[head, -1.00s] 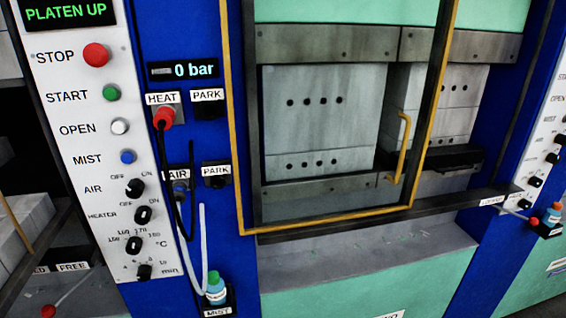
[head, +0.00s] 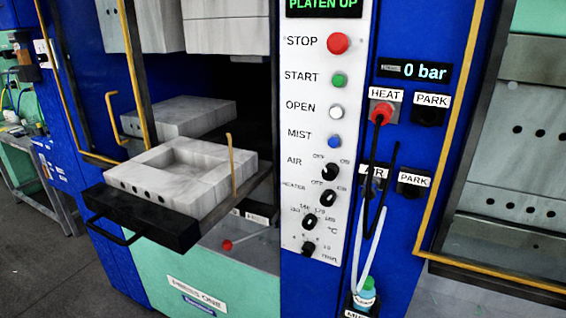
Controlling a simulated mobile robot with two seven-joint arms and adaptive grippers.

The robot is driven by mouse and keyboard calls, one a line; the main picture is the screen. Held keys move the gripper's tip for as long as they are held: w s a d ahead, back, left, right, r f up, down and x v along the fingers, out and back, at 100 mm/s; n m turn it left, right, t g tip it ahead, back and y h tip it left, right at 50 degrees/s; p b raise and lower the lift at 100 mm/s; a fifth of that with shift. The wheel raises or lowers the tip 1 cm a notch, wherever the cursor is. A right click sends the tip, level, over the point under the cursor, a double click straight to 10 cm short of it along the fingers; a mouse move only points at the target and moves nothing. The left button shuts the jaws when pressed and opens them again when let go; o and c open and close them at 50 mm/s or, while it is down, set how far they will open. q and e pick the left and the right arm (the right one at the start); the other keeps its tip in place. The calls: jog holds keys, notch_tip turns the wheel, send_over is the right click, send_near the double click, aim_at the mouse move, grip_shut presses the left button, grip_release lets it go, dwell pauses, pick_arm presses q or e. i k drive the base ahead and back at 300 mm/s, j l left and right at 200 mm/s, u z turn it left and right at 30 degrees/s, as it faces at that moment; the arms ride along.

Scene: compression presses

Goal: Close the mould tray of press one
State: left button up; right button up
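The mould tray (head: 150,218) of press one is pulled out of the press toward the front left. Its dark front carries a black bar handle (head: 108,232). A grey mould block (head: 195,192) with a square cavity and several holes in its side sits on it. The press one label (head: 197,294) is on the green panel below. Neither of my grippers shows in the head view.
The platen block (head: 226,35) is up above the tray. A yellow-edged guard (head: 135,70) stands at the left. The control panel (head: 323,180) is right of the opening, with a bottle (head: 366,292) and hoses beyond. Open floor lies lower left.

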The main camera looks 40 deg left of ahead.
aim_at(171, 196)
jog(key=u, duration=2.25)
